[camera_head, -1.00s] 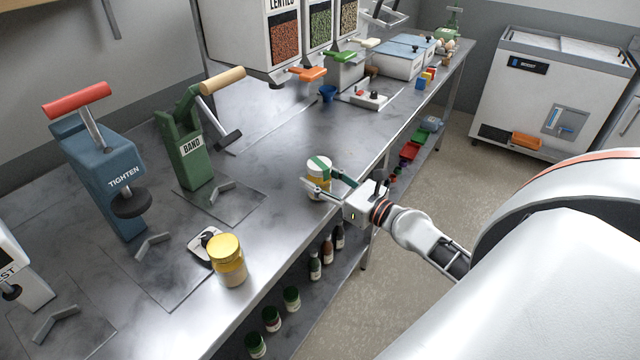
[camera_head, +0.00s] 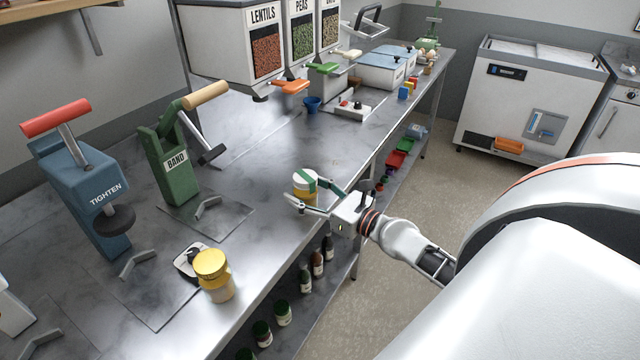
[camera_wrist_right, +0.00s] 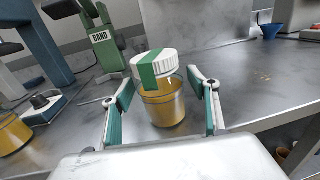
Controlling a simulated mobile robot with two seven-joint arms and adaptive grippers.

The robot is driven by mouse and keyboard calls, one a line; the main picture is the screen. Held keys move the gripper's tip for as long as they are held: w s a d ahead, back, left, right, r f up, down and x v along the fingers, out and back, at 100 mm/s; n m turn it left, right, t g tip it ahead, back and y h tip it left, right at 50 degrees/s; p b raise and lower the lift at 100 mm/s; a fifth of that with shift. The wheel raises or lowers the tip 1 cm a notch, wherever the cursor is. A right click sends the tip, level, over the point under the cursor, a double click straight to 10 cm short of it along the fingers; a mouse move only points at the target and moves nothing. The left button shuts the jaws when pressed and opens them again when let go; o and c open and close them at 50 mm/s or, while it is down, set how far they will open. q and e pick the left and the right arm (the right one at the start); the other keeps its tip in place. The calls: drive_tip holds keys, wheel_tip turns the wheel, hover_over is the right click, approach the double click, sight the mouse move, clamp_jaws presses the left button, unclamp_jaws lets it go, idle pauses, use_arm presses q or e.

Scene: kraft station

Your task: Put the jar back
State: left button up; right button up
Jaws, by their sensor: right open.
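A jar (camera_head: 305,188) with a white lid, a green strip over the lid and amber contents stands upright on the steel bench (camera_head: 262,222), near its front edge. It also shows in the right wrist view (camera_wrist_right: 164,102). My right gripper (camera_head: 308,192) is open, with one finger on each side of this jar; the wrist view shows gaps between fingers and glass. A second jar (camera_head: 214,280) with a yellow lid stands on the bench to the left, beside a small white device (camera_head: 187,263). My left gripper is not in view.
A green BAND press (camera_head: 176,165) and a blue TIGHTEN press (camera_head: 80,195) stand on the bench at left. Lentil and pea dispensers (camera_head: 267,52) stand behind. Bottles and jars (camera_head: 283,312) sit on the shelf below. Bare bench lies around the gripped-side jar.

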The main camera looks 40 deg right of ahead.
sight(315, 197)
drive_tip(key=b+v, duration=0.2)
drive_tip(key=v, duration=0.4)
drive_tip(key=shift+f+b, duration=0.15)
drive_tip(key=shift+b, duration=0.2)
drive_tip(key=b+v, duration=0.4)
drive_tip(key=v, duration=0.1)
wheel_tip(315, 197, down, 10)
drive_tip(key=s+a+n+g, duration=0.2)
drive_tip(key=s+a+n, duration=0.1)
drive_tip(key=n, duration=0.6)
drive_tip(key=s+a+f+n+g, duration=0.2)
drive_tip(key=s+a+f+n, duration=0.2)
drive_tip(key=a+f+n, duration=0.5)
drive_tip(key=s+a+f+n+g+h, duration=0.1)
drive_tip(key=s+a+f+n+g, duration=0.2)
drive_tip(key=a+f+n, duration=0.6)
wheel_tip(315, 197, down, 5)
drive_tip(key=s+n, duration=0.1)
drive_tip(key=n, duration=0.9)
drive_tip(key=shift+a+f+n+b, duration=0.25)
drive_tip(key=shift+a+n+b, duration=0.05)
drive_tip(key=shift+n+b, duration=0.1)
